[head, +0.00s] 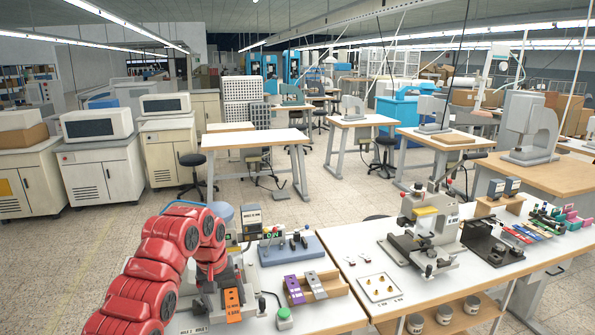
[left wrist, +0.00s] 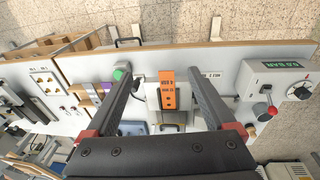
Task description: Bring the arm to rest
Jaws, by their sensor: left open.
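My left arm (head: 160,255), red and jointed, reaches in from the lower left of the head view and bends down over the left part of the workbench. In the left wrist view my left gripper (left wrist: 167,72) has its two dark fingers wide apart, with nothing held. An orange tag with dark print (left wrist: 168,90) lies below, seen between the fingers and apart from them. The orange tag (head: 233,304) also shows beside the arm in the head view. The arm hides part of the machine there. My right gripper is in neither view.
A wooden holder (head: 333,284) with purple and grey tags and a green button (head: 284,318) stand right of the orange tag. A stamping press (head: 428,225) stands farther right. A control box with a red-knobbed lever (left wrist: 268,92) is at the right in the wrist view.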

